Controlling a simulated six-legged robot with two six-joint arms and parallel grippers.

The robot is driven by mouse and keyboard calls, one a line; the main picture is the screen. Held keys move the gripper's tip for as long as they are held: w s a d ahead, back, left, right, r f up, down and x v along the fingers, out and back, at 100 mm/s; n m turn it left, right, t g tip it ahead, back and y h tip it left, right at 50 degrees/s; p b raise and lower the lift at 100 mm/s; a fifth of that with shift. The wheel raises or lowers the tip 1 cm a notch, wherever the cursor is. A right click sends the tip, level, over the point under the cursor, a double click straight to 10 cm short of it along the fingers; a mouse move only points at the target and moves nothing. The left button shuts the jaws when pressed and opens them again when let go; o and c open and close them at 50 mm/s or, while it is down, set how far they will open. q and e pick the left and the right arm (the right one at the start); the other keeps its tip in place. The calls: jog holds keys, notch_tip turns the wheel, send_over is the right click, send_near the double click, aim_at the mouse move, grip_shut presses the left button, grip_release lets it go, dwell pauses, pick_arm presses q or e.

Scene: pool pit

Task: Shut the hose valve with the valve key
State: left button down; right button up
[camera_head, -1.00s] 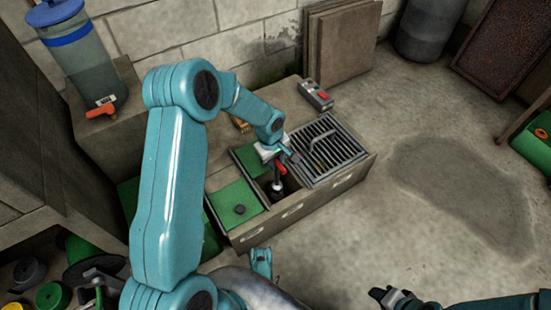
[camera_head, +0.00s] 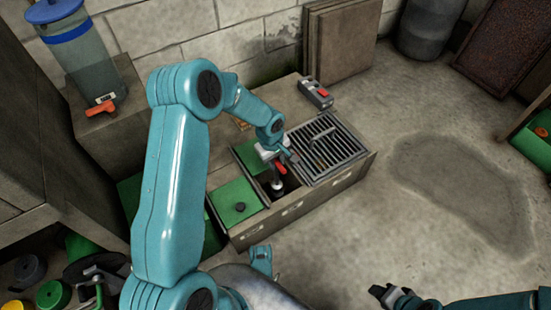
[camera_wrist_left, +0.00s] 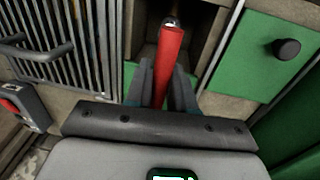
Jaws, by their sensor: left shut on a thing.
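My left gripper (camera_head: 283,158) is over the open, dark compartment of the low box. It is shut on a red bar (camera_wrist_left: 171,62), which looks like the handle of the valve key. The red bar also shows in the head view (camera_head: 280,168), tilted, above a dark and silver fitting (camera_head: 278,187) down in the compartment. The fitting looks like the hose valve. Whether key and valve are engaged is too small to tell. My right gripper (camera_head: 384,294) is at the bottom right, away from the box; its finger opening is unclear.
A barred grate (camera_head: 328,152) with a handle lies right of the open compartment; a green lid (camera_head: 235,203) with a dark knob lies left. A grey device with a red button (camera_head: 316,94) sits behind. A water container (camera_head: 83,60) stands at left. The floor at right is clear.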

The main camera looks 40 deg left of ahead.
pick_arm(q)
jog(key=shift+f, duration=0.45)
dwell(0.6)
